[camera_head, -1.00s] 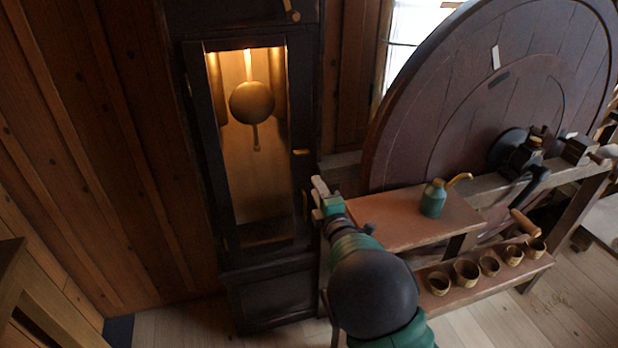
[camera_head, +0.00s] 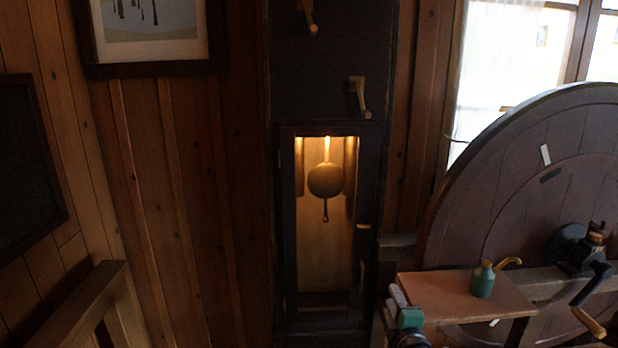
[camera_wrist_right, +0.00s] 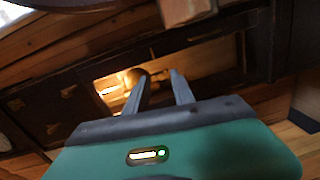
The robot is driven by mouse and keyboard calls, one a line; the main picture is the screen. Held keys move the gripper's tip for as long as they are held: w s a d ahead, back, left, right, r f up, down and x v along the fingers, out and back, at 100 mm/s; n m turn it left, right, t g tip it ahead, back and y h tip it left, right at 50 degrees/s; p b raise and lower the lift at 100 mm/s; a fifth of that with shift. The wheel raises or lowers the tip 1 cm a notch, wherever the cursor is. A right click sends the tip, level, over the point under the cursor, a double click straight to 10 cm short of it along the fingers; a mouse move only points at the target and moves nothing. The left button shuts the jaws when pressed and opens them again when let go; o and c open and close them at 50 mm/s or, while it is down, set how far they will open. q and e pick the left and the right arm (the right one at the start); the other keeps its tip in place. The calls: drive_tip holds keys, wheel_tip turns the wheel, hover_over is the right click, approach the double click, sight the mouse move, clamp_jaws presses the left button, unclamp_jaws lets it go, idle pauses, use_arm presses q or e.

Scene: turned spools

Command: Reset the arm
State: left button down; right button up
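My right gripper (camera_head: 397,296) shows at the bottom of the head view, with pale fingers and a green body. It is beside the left end of the wooden shelf, in front of the lower right part of the clock case (camera_head: 369,240). In the right wrist view its two grey fingers (camera_wrist_right: 160,76) stand apart with nothing between them. The lit clock case also shows beyond them there (camera_wrist_right: 70,95). Most of my right arm is below the head view's edge. My left gripper is in neither view.
A green oil can (camera_head: 483,281) stands on the reddish shelf (camera_head: 440,300) right of my gripper. A large wooden wheel (camera_head: 500,180) and a crank handle (camera_head: 588,322) are farther right. A brass pendulum (camera_head: 325,180) hangs in the case. A wooden frame (camera_head: 100,295) stands at the lower left.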

drive_tip(key=s+d+f+m+g+h, duration=0.25)
drive_tip(key=s+f+m+g, duration=0.25)
drive_tip(key=s+f+m, duration=0.3)
drive_tip(key=s+a+f+m+g, duration=0.1)
drive_tip(key=s+f+m+g, duration=0.1)
drive_tip(key=s, duration=0.7)
drive_tip(key=s+a+f+m+g+y+p, duration=0.1)
drive_tip(key=s+m+g, duration=0.3)
drive_tip(key=s, duration=0.5)
drive_tip(key=s+a+f+m+g+y, duration=0.1)
drive_tip(key=s+f+m+g, duration=0.1)
drive_tip(key=s, duration=0.7)
drive_tip(key=shift+a+f+m+g, duration=0.4)
drive_tip(key=shift+m+g, duration=0.1)
drive_tip(key=shift+g, duration=0.3)
drive_tip(key=shift+w, duration=0.1)
